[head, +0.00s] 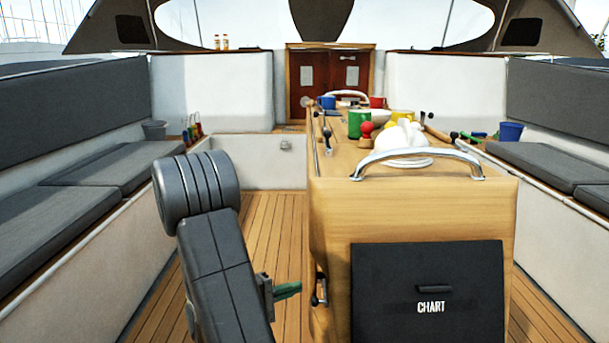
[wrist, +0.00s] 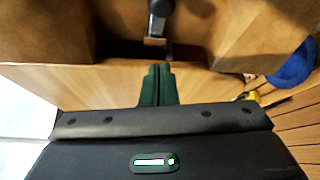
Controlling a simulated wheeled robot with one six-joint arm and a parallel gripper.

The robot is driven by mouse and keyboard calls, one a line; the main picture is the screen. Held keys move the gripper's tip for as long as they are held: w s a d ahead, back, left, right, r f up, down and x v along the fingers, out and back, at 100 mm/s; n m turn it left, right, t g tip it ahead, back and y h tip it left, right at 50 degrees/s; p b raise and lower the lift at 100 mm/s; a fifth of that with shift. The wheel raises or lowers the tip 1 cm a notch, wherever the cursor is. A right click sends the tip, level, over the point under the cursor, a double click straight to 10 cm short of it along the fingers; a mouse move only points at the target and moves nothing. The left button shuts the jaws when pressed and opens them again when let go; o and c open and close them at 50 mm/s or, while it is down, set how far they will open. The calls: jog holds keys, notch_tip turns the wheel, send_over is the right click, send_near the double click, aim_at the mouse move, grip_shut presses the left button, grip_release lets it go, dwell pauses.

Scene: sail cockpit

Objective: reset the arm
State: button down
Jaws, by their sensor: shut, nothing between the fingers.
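My arm rises in the foreground of the head view, left of the wooden console (head: 420,215), and bends down in front of the teak floor. My gripper (head: 290,290) shows partly behind the arm, its green fingers pointing right towards the console's left side. In the wrist view my gripper (wrist: 157,84) has its green fingers together with nothing between them. A wooden surface and a dark metal fitting (wrist: 158,22) lie beyond the fingertips. I cannot tell whether the fingers touch anything.
A metal handle (head: 319,290) sits on the console's left side, close to my fingers. Cushioned benches (head: 75,185) line both sides. Floor (head: 275,215) left of the console is clear.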

jog(key=shift+p+v, duration=0.3)
jog(key=shift+v, duration=2.55)
jog(key=shift+d, duration=0.15)
